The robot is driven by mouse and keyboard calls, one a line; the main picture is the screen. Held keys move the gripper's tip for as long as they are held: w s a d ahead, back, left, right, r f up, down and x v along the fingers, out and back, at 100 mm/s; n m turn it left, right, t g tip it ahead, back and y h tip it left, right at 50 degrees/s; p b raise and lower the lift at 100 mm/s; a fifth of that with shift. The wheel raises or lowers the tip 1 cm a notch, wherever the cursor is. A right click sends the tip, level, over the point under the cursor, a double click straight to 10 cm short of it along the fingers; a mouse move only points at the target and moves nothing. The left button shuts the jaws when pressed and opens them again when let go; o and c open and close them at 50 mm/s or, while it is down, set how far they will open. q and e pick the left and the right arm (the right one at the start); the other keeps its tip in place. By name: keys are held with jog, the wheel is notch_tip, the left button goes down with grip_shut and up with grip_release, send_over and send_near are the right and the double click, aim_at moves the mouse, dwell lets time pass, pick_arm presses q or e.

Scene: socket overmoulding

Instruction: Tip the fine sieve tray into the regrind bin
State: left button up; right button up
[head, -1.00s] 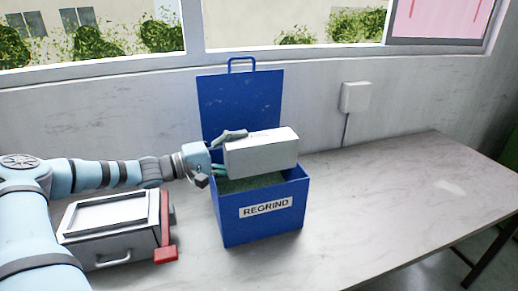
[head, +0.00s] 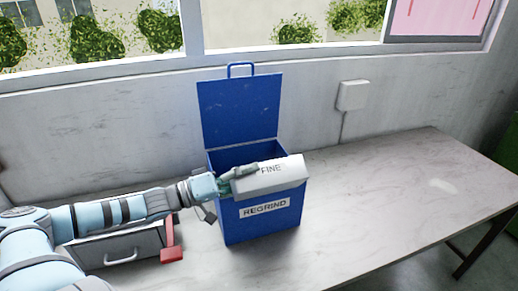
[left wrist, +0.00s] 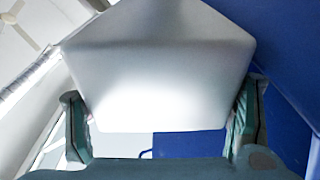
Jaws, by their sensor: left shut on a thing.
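The fine sieve tray (head: 280,179) is a pale grey box with the word FINE on the face that shows. My left gripper (head: 238,178) is shut on its left end and holds it over the front of the regrind bin. The left wrist view shows the tray's pale surface (left wrist: 160,70) between the two fingers (left wrist: 160,125). The tray is tilted; its open side and contents are hidden. The blue regrind bin (head: 265,222) stands on the bench with its lid (head: 240,110) raised at the back. The tray covers much of its mouth. My right gripper is not in view.
A grey box with a front handle (head: 118,250) and a red part (head: 171,245) stands left of the bin, partly behind my left arm. The bench (head: 400,190) is clear to the right. A wall with a window is behind.

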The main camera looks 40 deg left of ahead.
aim_at(257, 190)
pick_arm(q)
jog(key=shift+s+d+f+m+p, duration=0.15)
jog(key=shift+s+d+m+p, duration=0.15)
jog(key=shift+m, duration=0.3)
jog(key=shift+s+d+f+m+p, duration=0.15)
jog(key=shift+d+m, duration=0.2)
jog(key=shift+m, duration=0.25)
jog(key=shift+s+d+f+m, duration=0.2)
jog(key=shift+s+d+m, duration=0.05)
jog(key=shift+m, duration=0.35)
jog(key=d+m+p, duration=0.1)
jog(key=m, duration=0.1)
jog(key=s+d+r+m+h+p, duration=0.1)
jog(key=m+p, duration=0.1)
jog(key=m, duration=0.1)
jog(key=s+d+m+p, duration=0.1)
jog(key=m, duration=0.2)
jog(key=shift+s+d+r+h, duration=0.25)
jog(key=shift+d+r+h, duration=0.05)
jog(key=shift+h, duration=0.1)
jog(key=shift+s+d+f+m, duration=0.1)
jog(key=shift+d+f+m, duration=0.1)
jog(key=shift+m, duration=0.2)
notch_tip(257, 190, up, 4)
jog(key=p, duration=0.4)
jog(key=shift+a, duration=0.1)
